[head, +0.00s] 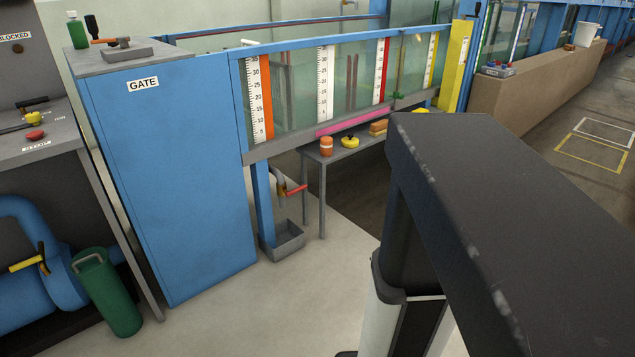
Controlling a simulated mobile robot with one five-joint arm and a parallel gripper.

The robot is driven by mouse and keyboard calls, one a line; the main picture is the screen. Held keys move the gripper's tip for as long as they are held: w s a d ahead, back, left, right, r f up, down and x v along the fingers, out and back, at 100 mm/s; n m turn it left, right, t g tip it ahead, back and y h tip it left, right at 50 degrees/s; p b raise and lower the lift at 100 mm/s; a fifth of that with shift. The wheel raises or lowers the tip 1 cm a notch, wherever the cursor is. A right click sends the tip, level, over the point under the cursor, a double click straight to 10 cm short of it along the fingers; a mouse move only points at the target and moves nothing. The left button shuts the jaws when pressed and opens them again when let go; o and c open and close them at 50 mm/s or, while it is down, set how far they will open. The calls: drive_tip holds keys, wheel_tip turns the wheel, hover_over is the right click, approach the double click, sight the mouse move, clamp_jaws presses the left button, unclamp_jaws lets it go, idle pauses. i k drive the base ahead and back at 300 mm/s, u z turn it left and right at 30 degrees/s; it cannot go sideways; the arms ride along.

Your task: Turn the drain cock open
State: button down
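The drain cock (280,184) is in the head view, under the near end of the glass flume. It is a grey bent pipe with a red lever (296,189). The lever sticks out to the right, close to level and across the pipe. A grey open tray (284,243) stands on the floor below the spout. I cannot make out any water running from it. My gripper is not in view. A large black part of my own body fills the right foreground, well apart from the cock.
A blue cabinet marked GATE (170,180) stands left of the cock, and a blue post (262,205) beside it. A grey bench (345,148) with small items stands behind. A green canister (108,297) is at lower left. The pale floor before the tray is clear.

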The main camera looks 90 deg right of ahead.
sight(296, 190)
drive_tip(key=z, duration=4.1)
drive_tip(key=i, duration=0.15)
drive_tip(key=u, duration=2.1)
drive_tip(key=i, duration=1.4)
drive_tip(key=z, duration=0.15)
